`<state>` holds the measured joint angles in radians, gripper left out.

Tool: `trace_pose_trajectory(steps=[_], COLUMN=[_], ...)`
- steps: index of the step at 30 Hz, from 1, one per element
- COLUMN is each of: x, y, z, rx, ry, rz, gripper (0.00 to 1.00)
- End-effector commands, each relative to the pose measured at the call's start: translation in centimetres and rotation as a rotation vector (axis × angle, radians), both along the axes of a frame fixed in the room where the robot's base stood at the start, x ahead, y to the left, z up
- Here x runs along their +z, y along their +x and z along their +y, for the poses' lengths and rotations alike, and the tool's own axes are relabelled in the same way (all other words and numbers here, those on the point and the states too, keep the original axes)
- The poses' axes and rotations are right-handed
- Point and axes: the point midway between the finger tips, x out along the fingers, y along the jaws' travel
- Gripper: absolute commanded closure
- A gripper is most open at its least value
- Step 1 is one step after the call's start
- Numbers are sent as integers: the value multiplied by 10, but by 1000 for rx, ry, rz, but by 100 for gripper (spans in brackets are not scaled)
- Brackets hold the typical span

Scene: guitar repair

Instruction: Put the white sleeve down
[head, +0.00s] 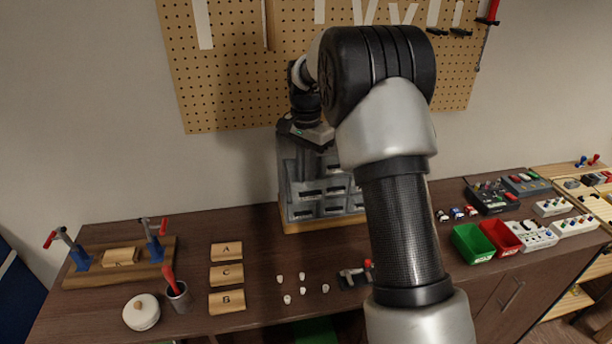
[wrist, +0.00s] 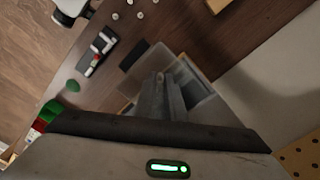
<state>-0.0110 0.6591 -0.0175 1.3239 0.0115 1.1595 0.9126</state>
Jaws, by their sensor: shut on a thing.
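In the head view I cannot make out the sleeve against the rack and my wrist.
Wooden blocks marked A, C and B (head: 227,275) lie left of several small white pieces (head: 302,285). Green (head: 472,243) and red (head: 501,237) bins stand to the right. A pegboard (head: 235,80) hangs behind.

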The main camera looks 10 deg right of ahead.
Motion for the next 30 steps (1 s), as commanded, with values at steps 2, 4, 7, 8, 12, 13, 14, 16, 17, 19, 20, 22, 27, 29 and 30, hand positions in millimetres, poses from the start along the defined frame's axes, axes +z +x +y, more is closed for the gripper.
trace_pose_trajectory(steps=[2,4,7,8,12,13,14,16,17,19,20,22,27,29,30], x=[-7,-7,-7,-7,-11,-10,-10,-10,-10,-10,-9,-9,-4,3,9], y=[0,0,0,0,0,0,0,0,0,0,0,0,0,1,1], z=[0,0,0,0,0,0,0,0,0,0,0,0,0,0,0], rx=[0,0,0,0,0,0,0,0,0,0,0,0,0,0,0], ry=[0,0,0,0,0,0,0,0,0,0,0,0,0,0,0], rz=[0,-1,-1,-1,0,-1,-1,-1,-1,-1,-1,-1,-2,-5,-5], gripper=[99,99,99,99,99,87,82,72,72,72,72,72,72,72,72])
